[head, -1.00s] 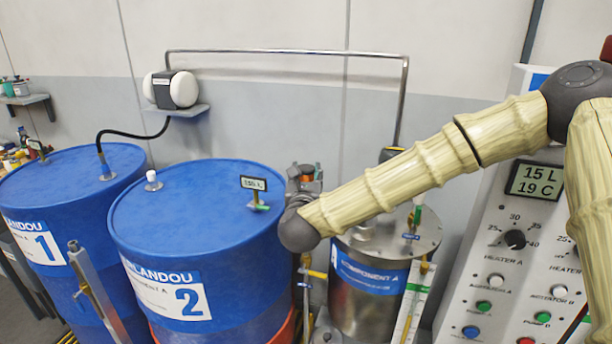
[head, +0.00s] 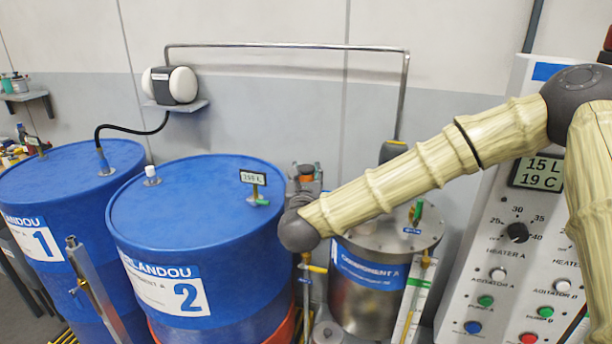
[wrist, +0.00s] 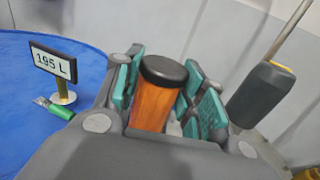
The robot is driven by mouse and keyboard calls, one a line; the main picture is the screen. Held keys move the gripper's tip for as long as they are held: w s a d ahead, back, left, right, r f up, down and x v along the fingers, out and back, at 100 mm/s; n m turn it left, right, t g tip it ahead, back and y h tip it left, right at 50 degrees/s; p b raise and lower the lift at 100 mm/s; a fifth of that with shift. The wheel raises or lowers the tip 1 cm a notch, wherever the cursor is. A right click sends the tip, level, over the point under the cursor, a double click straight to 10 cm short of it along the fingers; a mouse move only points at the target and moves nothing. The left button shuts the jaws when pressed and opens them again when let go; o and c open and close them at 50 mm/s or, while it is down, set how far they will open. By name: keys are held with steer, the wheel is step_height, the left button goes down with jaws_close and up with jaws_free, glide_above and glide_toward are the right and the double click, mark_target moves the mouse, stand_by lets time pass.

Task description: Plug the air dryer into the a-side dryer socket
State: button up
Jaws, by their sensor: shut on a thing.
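The air dryer appears to be the orange cylinder with a black cap (wrist: 158,100) in the wrist view. My gripper (wrist: 170,98) is shut on it, with teal finger pads on both sides, and it stands roughly upright. In the head view my gripper (head: 305,182) is partly hidden behind my wrist, and a bit of orange shows between the fingers. It is between blue drum 2 (head: 195,220) and the steel component A tank (head: 365,300). I cannot make out the a-side dryer socket for certain; the dryer's lower end is hidden.
A 195 L gauge (wrist: 52,62) and green-handled fitting stand on drum 2's lid, left of my gripper. A dark grey cylinder (wrist: 266,95) on a pipe is at its right. Drum 1 (head: 70,190), with a black hose, is further left. The control panel (head: 510,250) is at right.

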steer(key=shift+f, duration=0.3)
steer(key=o, duration=1.2)
steer(key=shift+s, duration=0.1)
steer(key=s, duration=1.1)
steer(key=shift+s+a, duration=0.3)
steer(key=shift+s, duration=0.1)
steer(key=shift+s+f, duration=0.1)
